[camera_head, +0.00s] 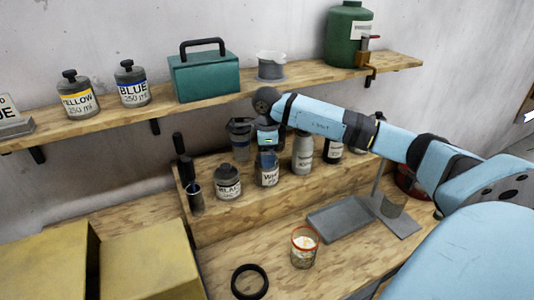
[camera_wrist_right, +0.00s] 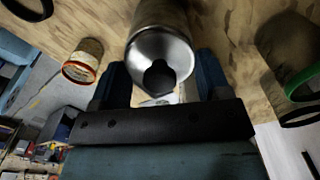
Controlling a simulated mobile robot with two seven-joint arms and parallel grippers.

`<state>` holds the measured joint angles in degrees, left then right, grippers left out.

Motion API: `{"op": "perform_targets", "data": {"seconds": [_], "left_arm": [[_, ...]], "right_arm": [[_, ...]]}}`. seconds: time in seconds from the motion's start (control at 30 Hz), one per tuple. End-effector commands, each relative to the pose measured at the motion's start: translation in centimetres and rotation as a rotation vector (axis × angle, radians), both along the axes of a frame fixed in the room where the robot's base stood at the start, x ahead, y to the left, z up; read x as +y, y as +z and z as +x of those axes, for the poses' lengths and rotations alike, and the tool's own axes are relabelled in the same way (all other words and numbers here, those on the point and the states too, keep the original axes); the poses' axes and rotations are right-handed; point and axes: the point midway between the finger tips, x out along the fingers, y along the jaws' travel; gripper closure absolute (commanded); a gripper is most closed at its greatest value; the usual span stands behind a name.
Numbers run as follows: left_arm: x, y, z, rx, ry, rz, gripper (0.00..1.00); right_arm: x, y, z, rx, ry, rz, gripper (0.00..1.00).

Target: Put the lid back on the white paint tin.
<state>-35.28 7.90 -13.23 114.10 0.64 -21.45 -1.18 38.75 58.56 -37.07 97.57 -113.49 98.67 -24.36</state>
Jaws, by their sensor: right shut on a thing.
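The white paint tin (camera_head: 267,179), its label partly readable, stands on the raised wooden step between the black paint tin (camera_head: 228,184) and a grey bottle. My right gripper (camera_head: 267,157) is directly above it, pointing down, and covers its top. In the right wrist view, a shiny round metal top with a dark knob, which I take as the lid (camera_wrist_right: 159,76), is between the fingers of my right gripper (camera_wrist_right: 160,88). The gripper is shut on it. Whether the lid is seated or slightly above the rim is hidden. My left gripper is not in view.
A grey bottle (camera_head: 303,153) stands close to the right and dark tools (camera_head: 184,166) to the left. An orange-rimmed can (camera_head: 304,247), a black ring (camera_head: 250,282) and a grey tray (camera_head: 338,219) are on the bench. A shelf (camera_head: 210,100) runs behind.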

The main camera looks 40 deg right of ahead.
Motion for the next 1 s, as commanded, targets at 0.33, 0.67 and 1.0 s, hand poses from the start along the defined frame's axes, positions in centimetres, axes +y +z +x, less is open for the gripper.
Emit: {"op": "perform_targets", "data": {"seconds": [0.33,0.67,1.0], "left_arm": [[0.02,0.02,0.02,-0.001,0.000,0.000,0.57],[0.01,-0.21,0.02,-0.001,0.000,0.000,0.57],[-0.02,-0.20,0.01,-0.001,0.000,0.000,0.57]], "right_arm": [[-0.01,0.04,0.02,0.000,0.000,0.000,0.52],[-0.02,0.06,0.04,-0.001,0.000,0.001,0.52],[0.00,0.03,0.04,-0.001,0.000,0.001,0.07]]}}
